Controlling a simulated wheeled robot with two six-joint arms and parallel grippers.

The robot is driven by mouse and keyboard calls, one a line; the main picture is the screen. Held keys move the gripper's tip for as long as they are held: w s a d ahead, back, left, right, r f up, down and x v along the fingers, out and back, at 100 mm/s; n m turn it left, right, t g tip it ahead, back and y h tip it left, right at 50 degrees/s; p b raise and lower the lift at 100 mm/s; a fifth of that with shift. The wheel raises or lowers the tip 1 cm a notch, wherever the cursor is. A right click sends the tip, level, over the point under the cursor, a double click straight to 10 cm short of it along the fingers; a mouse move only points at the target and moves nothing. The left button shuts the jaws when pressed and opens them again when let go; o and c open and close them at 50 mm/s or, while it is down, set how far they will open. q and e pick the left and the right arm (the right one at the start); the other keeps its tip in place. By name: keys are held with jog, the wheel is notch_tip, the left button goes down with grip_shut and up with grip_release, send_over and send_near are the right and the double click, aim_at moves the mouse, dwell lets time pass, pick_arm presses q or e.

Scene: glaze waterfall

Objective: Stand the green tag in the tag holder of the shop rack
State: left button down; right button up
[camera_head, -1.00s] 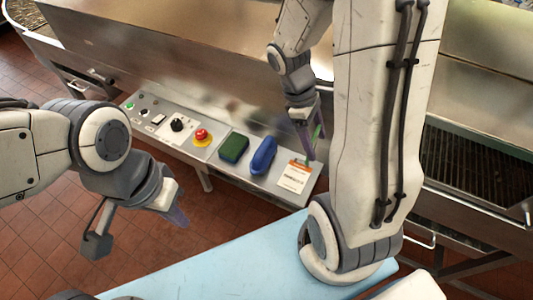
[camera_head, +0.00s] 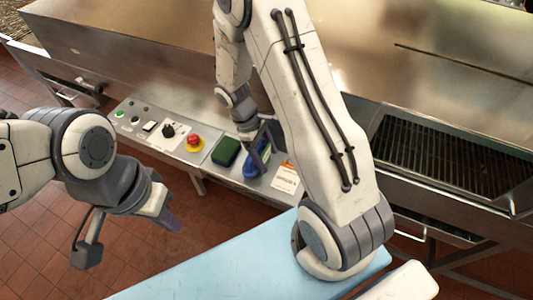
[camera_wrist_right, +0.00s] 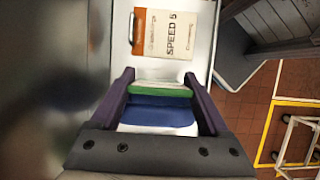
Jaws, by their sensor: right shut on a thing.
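My right gripper (camera_head: 262,156) is over the steel control shelf, above the blue object. In the right wrist view its two dark fingers (camera_wrist_right: 160,88) are shut on the green tag (camera_wrist_right: 160,90), which shows as a narrow green and pale strip between the fingertips. In the head view the tag cannot be made out clearly. My left gripper (camera_head: 164,214) hangs over the tiled floor at the left, apart from the shelf. Its fingers overlap, so its opening is unclear. I cannot make out the shop rack or its tag holder.
The shelf (camera_head: 212,180) carries a red stop button (camera_head: 194,142), a dark green block (camera_head: 226,151), a blue object (camera_head: 255,168) and a "SPEED 5" card (camera_head: 286,179). A light blue surface (camera_head: 210,270) lies in front. A steel machine with a grate (camera_head: 440,155) stands behind.

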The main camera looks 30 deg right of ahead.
jog(key=shift+f, duration=0.2)
jog(key=o, duration=1.3)
jog(key=shift+o, duration=0.2)
jog(key=shift+r, duration=0.1)
jog(key=shift+r, duration=0.1)
